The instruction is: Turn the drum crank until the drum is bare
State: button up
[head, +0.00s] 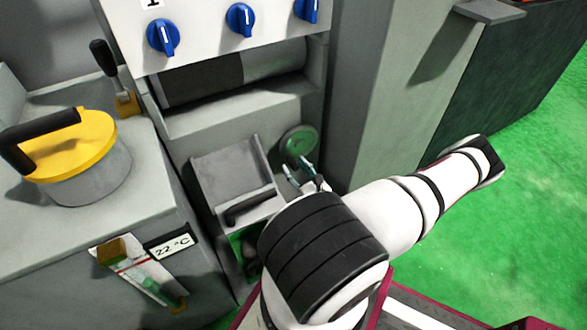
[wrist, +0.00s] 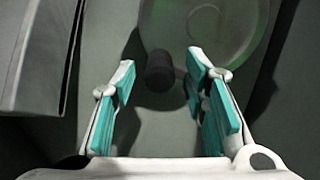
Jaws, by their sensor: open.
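The drum (head: 272,63) lies in a recess below the blue knobs. Its left part is dark, its right part lighter grey. The drum crank, a green disc (head: 298,140) on the machine front, also shows in the wrist view (wrist: 225,35). Its black handle (wrist: 160,73) stands out at the disc's lower left in the wrist view. My gripper (head: 300,171) is open in front of the disc's lower part. In the wrist view the handle lies between the two fingertips, with a gap visible on the left. I cannot tell whether the right finger touches it.
A grey drawer-like tray (head: 235,168) with a black handle sits close left of the crank. Blue knobs (head: 240,20) are above the drum. A yellow-lidded pot (head: 75,150) stands on the left. A grey column (head: 375,90) rises right of the crank. Green floor (head: 530,200) is clear at right.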

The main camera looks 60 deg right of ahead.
jog(key=shift+w+d, duration=0.35)
jog(key=shift+w, duration=0.25)
grip_shut()
jog(key=shift+s+a+r+m, duration=0.1)
jog(key=shift+r+m, duration=0.1)
jog(key=shift+m, duration=0.1)
